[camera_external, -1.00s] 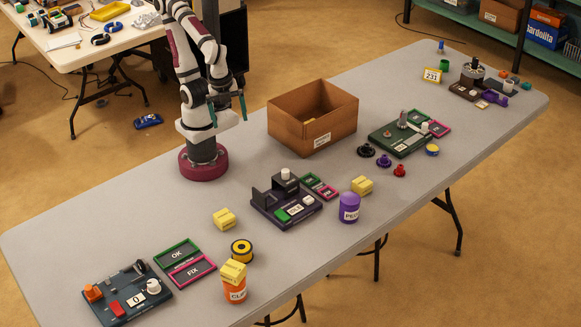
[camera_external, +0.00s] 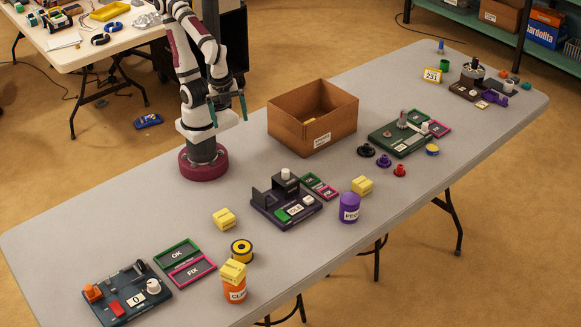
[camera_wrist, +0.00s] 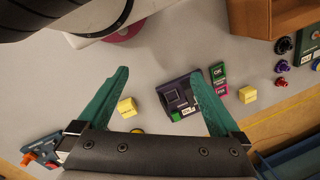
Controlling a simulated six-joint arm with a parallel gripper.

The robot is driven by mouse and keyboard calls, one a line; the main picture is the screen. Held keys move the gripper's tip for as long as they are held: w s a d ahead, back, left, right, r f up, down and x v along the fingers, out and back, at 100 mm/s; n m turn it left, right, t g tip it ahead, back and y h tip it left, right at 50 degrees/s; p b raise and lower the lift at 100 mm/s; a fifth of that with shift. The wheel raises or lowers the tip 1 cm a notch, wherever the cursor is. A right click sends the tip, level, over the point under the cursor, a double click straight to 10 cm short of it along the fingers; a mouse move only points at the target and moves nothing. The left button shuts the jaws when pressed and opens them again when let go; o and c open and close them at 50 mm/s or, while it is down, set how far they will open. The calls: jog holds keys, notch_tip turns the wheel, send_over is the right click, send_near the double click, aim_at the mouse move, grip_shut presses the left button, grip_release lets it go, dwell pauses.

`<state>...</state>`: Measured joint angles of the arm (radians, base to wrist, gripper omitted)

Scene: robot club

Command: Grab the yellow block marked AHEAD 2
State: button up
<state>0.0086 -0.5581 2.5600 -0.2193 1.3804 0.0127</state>
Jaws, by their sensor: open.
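Three yellow blocks show on the table. One (camera_external: 224,218) lies left of the middle device, and it also shows in the wrist view (camera_wrist: 127,107). A second (camera_external: 362,185) lies right of that device, near the purple cup, and also shows in the wrist view (camera_wrist: 247,94). A third (camera_external: 233,270) sits on top of the orange cup (camera_external: 235,291). The lettering on the blocks is too small to tell which one reads AHEAD 2. My gripper (camera_external: 227,108) is open and empty, high above the table beside my base.
A purple device (camera_external: 286,207) stands mid-table with green and pink signs beside it. A yellow spool (camera_external: 242,251) and a purple cup (camera_external: 349,208) stand near the front edge. An open cardboard box (camera_external: 312,118) stands behind.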

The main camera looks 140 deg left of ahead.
aim_at(370, 182)
dwell(0.5)
jog(key=w+a+m+y, duration=0.9)
jog(key=w+a, duration=0.7)
jog(key=a, duration=0.4)
jog(key=w+a+f+m+t+y, duration=0.1)
jog(key=w+a+f+m+t, duration=0.1)
jog(key=w+f+m+t, duration=0.3)
jog(key=w+a+f+m+y, duration=0.1)
jog(key=w+a+f+m, duration=0.15)
jog(key=w+f, duration=0.5)
jog(key=shift+m+t+h, duration=0.3)
jog(key=shift+m, duration=0.05)
jog(key=f, duration=0.7)
jog(key=shift+w+d+f, duration=0.15)
jog(key=shift+d, duration=0.15)
jog(key=x, duration=0.7)
jog(key=shift+a, duration=0.25)
jog(key=shift+w, duration=0.1)
jog(key=c, duration=1.2)
jog(key=shift+c, duration=0.2)
